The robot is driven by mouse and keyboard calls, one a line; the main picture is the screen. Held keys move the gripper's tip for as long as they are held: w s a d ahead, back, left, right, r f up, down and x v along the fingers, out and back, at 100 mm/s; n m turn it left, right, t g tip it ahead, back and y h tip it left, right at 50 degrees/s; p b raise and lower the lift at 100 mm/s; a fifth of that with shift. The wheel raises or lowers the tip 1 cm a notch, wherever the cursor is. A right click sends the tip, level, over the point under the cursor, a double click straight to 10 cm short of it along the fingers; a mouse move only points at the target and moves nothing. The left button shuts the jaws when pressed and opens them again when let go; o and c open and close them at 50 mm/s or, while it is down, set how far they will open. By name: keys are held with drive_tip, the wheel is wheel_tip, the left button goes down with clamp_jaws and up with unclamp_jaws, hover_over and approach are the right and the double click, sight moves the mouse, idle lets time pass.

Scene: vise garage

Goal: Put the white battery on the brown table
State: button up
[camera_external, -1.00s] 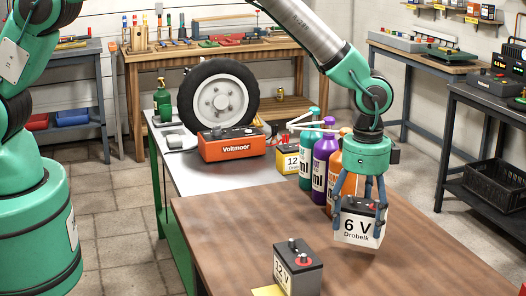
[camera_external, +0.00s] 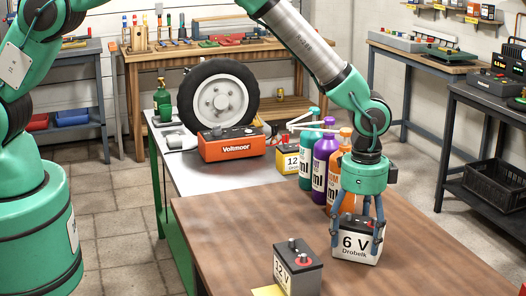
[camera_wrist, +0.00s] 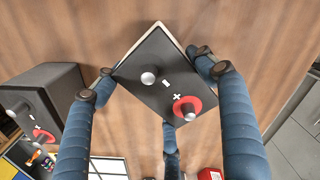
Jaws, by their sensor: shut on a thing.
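The white battery (camera_external: 356,247), marked 6 V, is upright at the brown table (camera_external: 230,222), near its right side. My gripper (camera_external: 362,222) is above it with its fingers down around its sides, shut on it. The battery's underside looks to be at or just above the tabletop; I cannot tell which. In the wrist view the battery's dark top (camera_wrist: 165,75) shows two terminals, one with a red ring, between my blue fingers.
A grey 12 V battery (camera_external: 298,268) stands at the table's front. Several bottles (camera_external: 325,165) stand behind my gripper. An orange Voltmaer box (camera_external: 232,145), a wheel (camera_external: 217,98) and a yellow 12 V battery (camera_external: 290,160) are farther back. The table's left part is clear.

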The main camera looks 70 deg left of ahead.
sight(359, 225)
idle(0.4)
drive_tip(key=o, duration=1.9)
drive_tip(key=shift+o, duration=0.2)
wheel_tip(359, 225, up, 11)
drive_tip(key=shift+r+p, duration=0.2)
drive_tip(key=shift+p, duration=0.65)
drive_tip(key=shift+r, duration=0.35)
drive_tip(key=shift+r, duration=0.1)
